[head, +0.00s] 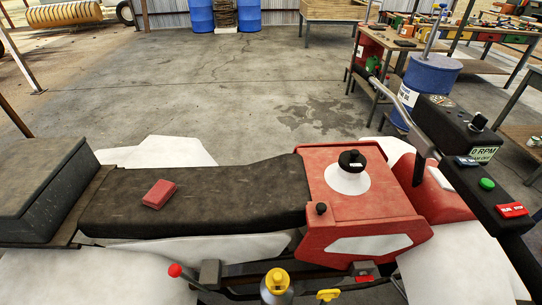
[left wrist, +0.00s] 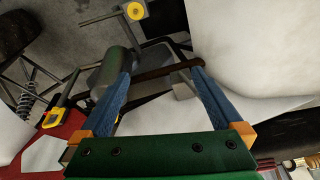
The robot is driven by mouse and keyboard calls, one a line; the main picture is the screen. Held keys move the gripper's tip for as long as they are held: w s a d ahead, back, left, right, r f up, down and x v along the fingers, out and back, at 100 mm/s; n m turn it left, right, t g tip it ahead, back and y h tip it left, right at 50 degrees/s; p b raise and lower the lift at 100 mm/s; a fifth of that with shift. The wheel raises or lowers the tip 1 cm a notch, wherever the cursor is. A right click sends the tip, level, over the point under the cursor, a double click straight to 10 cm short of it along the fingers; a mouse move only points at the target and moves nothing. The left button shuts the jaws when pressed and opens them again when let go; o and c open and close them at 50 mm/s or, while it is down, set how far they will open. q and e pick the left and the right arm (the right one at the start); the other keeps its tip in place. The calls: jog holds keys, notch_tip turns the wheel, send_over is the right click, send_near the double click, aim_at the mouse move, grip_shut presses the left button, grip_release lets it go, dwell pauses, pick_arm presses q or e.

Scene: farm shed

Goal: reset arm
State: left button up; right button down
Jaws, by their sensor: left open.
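My left gripper (left wrist: 162,72) shows in the left wrist view, with a green body and two blue fingers with orange bases. Its fingers are wide apart and I see no object held. A dark brown bar (left wrist: 160,72) of the vehicle crosses the view at the fingertips; I cannot tell if it lies between them or beyond. A grey cylinder (left wrist: 108,70) is beside the left fingertip. No gripper shows in the head view. My right gripper is not in view.
A red and white quad bike with a black seat (head: 230,200) fills the front. A red block (head: 159,194) lies on the seat. A black-capped white filler (head: 347,173) and a yellow-capped part (head: 277,284) stick up. Handlebars (head: 405,90) rise right. Open concrete floor (head: 220,90) lies behind.

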pick_arm(q)
notch_tip(320, 180, down, 9)
jog(key=s+a+f+g, duration=0.2)
jog(key=s+f, duration=1.2)
jog(key=shift+s+f, duration=0.3)
jog(key=shift+a, duration=0.1)
